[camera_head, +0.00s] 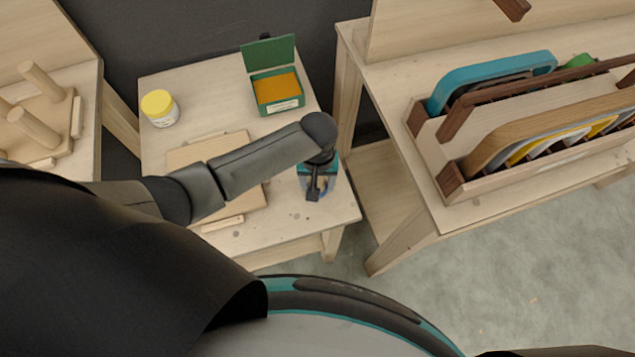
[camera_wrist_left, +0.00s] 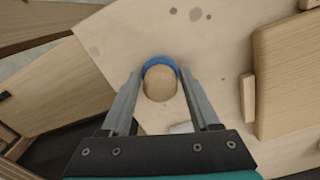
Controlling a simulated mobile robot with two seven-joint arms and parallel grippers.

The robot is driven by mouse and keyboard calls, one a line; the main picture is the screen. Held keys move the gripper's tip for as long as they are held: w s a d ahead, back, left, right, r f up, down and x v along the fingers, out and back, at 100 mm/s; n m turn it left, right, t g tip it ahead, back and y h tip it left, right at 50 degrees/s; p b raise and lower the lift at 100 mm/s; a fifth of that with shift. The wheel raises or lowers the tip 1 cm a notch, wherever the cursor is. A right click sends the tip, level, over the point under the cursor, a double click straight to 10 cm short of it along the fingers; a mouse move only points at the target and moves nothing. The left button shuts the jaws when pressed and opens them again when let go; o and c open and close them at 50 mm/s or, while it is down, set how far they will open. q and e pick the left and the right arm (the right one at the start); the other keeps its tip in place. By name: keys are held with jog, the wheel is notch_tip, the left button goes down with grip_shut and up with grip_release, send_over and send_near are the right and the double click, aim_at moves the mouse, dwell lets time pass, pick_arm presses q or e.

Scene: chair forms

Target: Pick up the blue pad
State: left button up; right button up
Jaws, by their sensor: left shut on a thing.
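The blue pad (camera_wrist_left: 159,62) shows in the left wrist view as a curved blue edge behind a round wooden knob (camera_wrist_left: 160,84). The knob hides most of the pad. My left gripper (camera_wrist_left: 160,76) has one finger on each side of the knob and blue pad and is shut on them. In the head view my left gripper (camera_head: 316,186) is over the right front part of the small table (camera_head: 285,225). There the pad is mostly hidden by the gripper. I cannot tell whether the pad touches the table. My right gripper is not in view.
A wooden board (camera_head: 250,200) lies left of the gripper, and it also shows in the wrist view (camera_wrist_left: 290,75). A yellow-lidded jar (camera_head: 160,108) and an open green box (camera_head: 278,92) stand behind. A wooden rack (camera_head: 455,135) holding curved forms is on the right-hand table.

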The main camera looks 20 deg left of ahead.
aim_at(318, 182)
pick_arm(q)
notch_tip(318, 182, up, 20)
jog(key=p, duration=0.5)
dwell(0.3)
jog(key=o, duration=0.7)
jog(key=c, duration=0.5)
jog(key=shift+c, duration=0.2)
